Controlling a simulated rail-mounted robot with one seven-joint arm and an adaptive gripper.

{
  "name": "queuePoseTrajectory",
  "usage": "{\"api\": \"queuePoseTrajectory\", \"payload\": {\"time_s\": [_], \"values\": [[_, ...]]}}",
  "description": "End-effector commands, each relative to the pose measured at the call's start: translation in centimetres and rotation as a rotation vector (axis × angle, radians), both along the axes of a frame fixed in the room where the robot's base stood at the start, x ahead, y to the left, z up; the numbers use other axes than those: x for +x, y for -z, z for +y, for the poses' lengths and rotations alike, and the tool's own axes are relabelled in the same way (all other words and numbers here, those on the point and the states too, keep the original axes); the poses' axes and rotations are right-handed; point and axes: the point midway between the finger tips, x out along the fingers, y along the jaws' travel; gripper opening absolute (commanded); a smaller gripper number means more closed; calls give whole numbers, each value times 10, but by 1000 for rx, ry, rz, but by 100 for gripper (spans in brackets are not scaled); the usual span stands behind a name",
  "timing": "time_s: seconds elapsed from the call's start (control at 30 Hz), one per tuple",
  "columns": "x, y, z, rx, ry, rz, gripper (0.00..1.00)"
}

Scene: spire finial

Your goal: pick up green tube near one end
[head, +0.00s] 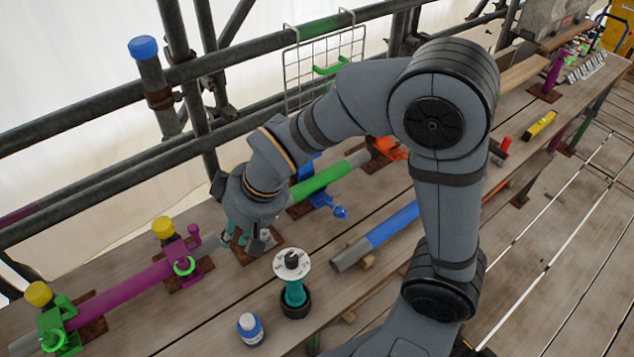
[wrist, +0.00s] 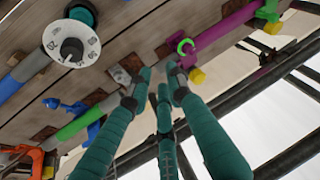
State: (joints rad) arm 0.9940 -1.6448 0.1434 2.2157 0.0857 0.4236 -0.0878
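The green tube (head: 325,178) lies along the boards in the head view, right of my gripper, with a bare grey end at its upper right. Its lower left end is partly hidden behind my wrist. A blue clamp (head: 322,197) sits by it. In the wrist view the green tube (wrist: 80,124) is left of my fingers, with the blue clamp (wrist: 93,130) beside it. My gripper (head: 247,240) is over a brown plate, between the green and purple tubes. Its teal-wrapped fingers (wrist: 158,75) stand apart with nothing between them.
A purple tube (head: 120,293) in clamps lies to the left. A blue tube (head: 392,226) lies to the right. A teal post with a white disc (head: 291,264) and a blue-and-white bottle (head: 250,328) stand in front. Scaffold rails and a wire basket (head: 325,65) are behind.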

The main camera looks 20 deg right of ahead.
Motion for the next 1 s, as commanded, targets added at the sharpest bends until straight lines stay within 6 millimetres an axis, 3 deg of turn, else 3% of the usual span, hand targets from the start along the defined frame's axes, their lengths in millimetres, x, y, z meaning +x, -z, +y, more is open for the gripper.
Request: {"api": "queuePoseTrajectory", "payload": {"time_s": [0.6,0.87,1.0], "values": [[0,0,0,0,0,0,57],[0,0,0,0,-1,0,58],[-5,3,17,0,-44,0,58]]}}
